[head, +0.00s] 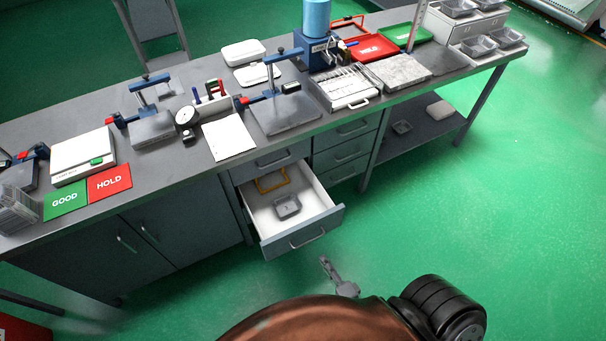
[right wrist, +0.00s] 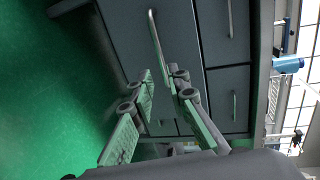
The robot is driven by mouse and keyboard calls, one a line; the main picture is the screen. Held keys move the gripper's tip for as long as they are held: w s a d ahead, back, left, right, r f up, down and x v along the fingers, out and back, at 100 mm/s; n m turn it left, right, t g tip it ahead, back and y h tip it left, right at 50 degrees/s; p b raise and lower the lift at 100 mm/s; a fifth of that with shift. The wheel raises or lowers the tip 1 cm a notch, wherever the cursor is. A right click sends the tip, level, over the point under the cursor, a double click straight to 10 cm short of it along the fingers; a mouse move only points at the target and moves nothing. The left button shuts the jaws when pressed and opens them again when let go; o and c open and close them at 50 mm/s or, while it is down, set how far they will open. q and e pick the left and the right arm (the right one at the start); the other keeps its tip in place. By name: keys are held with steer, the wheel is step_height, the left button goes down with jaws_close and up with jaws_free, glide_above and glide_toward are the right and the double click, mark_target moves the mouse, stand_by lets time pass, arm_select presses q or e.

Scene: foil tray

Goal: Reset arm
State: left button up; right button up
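My right gripper (head: 326,262) is low in front of the bench, over the green floor, just short of the open drawer's front. In the right wrist view its two fingers (right wrist: 162,75) stand apart with nothing between them, facing grey cabinet fronts. The drawer (head: 327,215) is pulled out. A small grey foil tray (head: 287,206) lies in it, with a yellow frame (head: 272,181) behind. My left gripper is not in view.
The bench top (head: 190,165) carries a white scale (head: 82,160), GOOD (head: 65,201) and HOLD (head: 110,184) cards, blue-armed fixtures, a paper sheet (head: 228,137) and foil trays at the far right. Green floor (head: 500,200) is clear at right.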

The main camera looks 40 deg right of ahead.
steer(key=s+a+f+n+g+y+p, duration=0.1)
steer(key=s+a+f+n+g, duration=0.15)
steer(key=s+f+n, duration=0.6)
steer(key=s+a+f+n+g+y+p, duration=0.1)
steer(key=s+f+n+g+y, duration=0.2)
steer(key=f, duration=1)
arm_select(q)
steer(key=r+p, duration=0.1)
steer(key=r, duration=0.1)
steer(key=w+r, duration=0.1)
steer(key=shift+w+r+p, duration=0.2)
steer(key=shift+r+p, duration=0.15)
steer(key=shift+p, duration=0.05)
arm_select(e)
steer(key=s+d+f+n+g, duration=0.2)
steer(key=s+f+n+g, duration=0.1)
steer(key=s, duration=0.4)
steer(key=s+d+f+n+g+h, duration=0.1)
steer(key=s+f+n+g, duration=0.2)
steer(key=s, duration=0.4)
steer(key=s+d+f+n+g, duration=0.2)
steer(key=s+f+n+g, duration=0.1)
steer(key=s, duration=0.5)
step_height(320, 180, down, 2)
steer(key=shift+d+n+h, duration=0.3)
steer(key=shift+n+h, duration=0.1)
steer(key=shift+n, duration=0.05)
steer(key=shift+s+g, duration=0.1)
steer(key=shift+g, duration=0.15)
